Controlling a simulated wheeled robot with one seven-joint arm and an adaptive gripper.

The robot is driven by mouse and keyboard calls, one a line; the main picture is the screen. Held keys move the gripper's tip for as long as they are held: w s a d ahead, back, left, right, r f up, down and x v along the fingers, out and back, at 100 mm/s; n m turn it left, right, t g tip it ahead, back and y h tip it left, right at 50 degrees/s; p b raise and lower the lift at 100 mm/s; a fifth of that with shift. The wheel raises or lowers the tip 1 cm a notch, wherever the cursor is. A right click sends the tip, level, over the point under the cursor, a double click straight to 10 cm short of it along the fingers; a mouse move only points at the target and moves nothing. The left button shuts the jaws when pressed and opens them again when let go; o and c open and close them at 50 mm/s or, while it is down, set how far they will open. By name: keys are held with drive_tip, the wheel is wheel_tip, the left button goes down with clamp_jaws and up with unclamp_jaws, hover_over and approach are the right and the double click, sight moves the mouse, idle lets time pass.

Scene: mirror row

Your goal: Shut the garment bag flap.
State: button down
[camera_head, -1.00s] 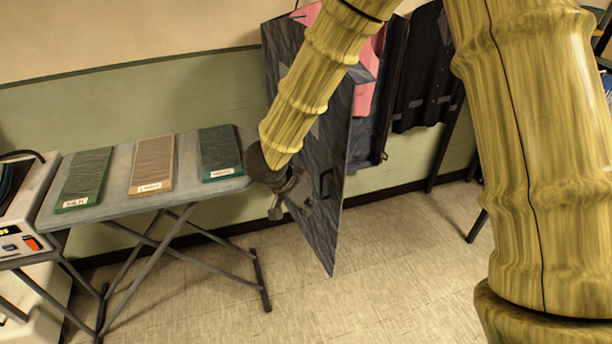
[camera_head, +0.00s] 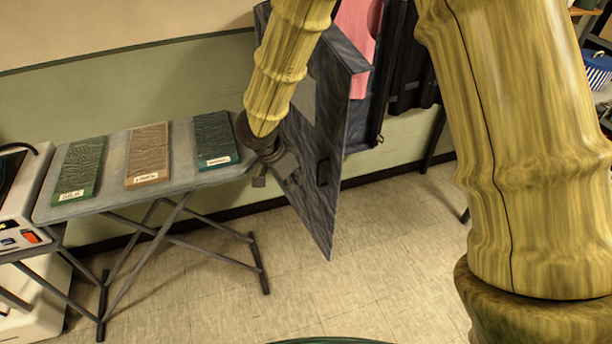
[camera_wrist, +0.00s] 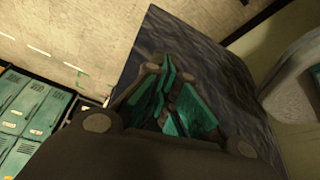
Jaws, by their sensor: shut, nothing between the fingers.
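The garment bag flap (camera_head: 318,145) is a dark, streaked panel with a small handle (camera_head: 323,172). It stands open, swung out from the bag (camera_head: 367,130), and pink cloth (camera_head: 356,40) shows in the opening. My gripper (camera_head: 275,172) is at the left, outer face of the flap, partly hidden by my own arm. In the wrist view my gripper (camera_wrist: 178,100), with green finger pads, is shut and empty in front of the flap's dark surface (camera_wrist: 215,62). I cannot tell whether the fingers touch the flap.
An ironing board (camera_head: 180,187) with green, tan and dark green labelled slabs stands close left of my gripper. A dark garment (camera_head: 412,70) hangs right of the bag. The floor (camera_head: 385,250) in front of the flap is clear. Green lockers (camera_wrist: 25,115) show in the wrist view.

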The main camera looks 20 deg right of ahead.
drive_tip(key=shift+w+d+f+p, duration=0.25)
drive_tip(key=shift+w+d+f, duration=0.05)
drive_tip(key=shift+d, duration=0.4)
drive_tip(key=shift+w+d+f+p, duration=0.2)
drive_tip(key=shift+w+d+f, duration=0.15)
drive_tip(key=shift+d, duration=0.4)
drive_tip(key=shift+w+d+f+p, duration=0.25)
drive_tip(key=shift+d+f, duration=0.05)
drive_tip(key=shift+d, duration=0.4)
drive_tip(key=shift+d, duration=0.1)
